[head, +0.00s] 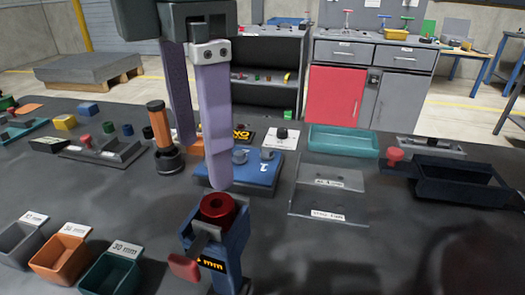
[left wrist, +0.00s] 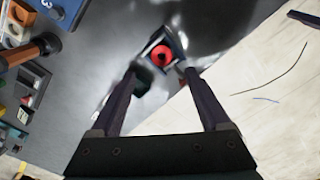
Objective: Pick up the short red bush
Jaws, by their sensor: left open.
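The short red bush (head: 217,208) is a red ring with a dark hole, sitting upright on top of a dark blue holder (head: 232,262) near the front middle of the table. In the left wrist view the red bush (left wrist: 161,57) shows just beyond and between the fingertips. My left gripper (head: 203,165) is open, with its two lilac fingers pointing down above and slightly behind the bush in the head view. It also shows in the left wrist view (left wrist: 160,72). Nothing is between the fingers. My right gripper is not in view.
The holder has a red-ended lever (head: 185,267) at its front left. An orange-topped dark post (head: 160,135) stands behind left. Orange (head: 45,270) and green (head: 95,281) bins stand front left. A blue plate (head: 262,172) lies behind. The table's right front is clear.

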